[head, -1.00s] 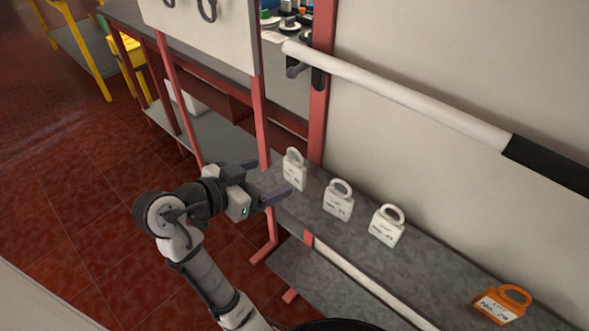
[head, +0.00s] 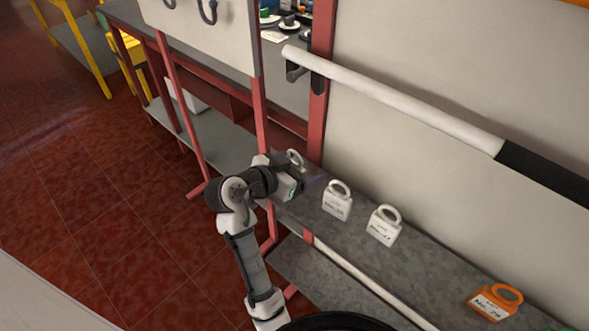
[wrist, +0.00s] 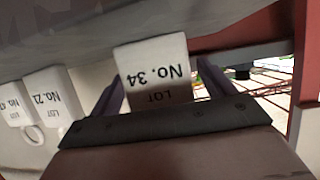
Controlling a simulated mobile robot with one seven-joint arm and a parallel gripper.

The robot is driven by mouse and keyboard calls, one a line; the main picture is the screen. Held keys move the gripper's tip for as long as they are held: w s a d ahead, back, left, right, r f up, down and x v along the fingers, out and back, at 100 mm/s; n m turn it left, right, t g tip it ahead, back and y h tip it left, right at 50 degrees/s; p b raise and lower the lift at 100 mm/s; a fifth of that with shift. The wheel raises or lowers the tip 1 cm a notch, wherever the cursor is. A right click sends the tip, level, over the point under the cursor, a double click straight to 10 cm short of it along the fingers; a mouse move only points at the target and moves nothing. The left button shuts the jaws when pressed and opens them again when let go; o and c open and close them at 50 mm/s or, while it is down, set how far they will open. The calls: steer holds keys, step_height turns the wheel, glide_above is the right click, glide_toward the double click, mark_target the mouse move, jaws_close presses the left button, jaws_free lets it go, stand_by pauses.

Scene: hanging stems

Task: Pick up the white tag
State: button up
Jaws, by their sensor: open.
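Three white tags with loops stand in a row on the grey shelf. The leftmost white tag, marked No. 34 (wrist: 153,67), is between the two fingers of my gripper (wrist: 160,84) in the wrist view, with a gap beside at least the right finger. My gripper is open. In the head view my gripper (head: 308,184) hides most of this tag, and only its loop shows above. The middle white tag, No. 21 (head: 336,206), and the right white tag (head: 382,229) stand to the right, apart from my gripper.
An orange tag (head: 490,304) stands farther right on the grey shelf (head: 430,265). A white rail (head: 400,100) runs along the wall above. Red posts (head: 318,110) and a board with hooks (head: 205,35) stand close behind and left of my gripper.

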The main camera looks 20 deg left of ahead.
steer(key=shift+c, duration=0.3)
steer(key=c, duration=1.2)
steer(key=shift+o, duration=0.2)
steer(key=shift+r, duration=0.15)
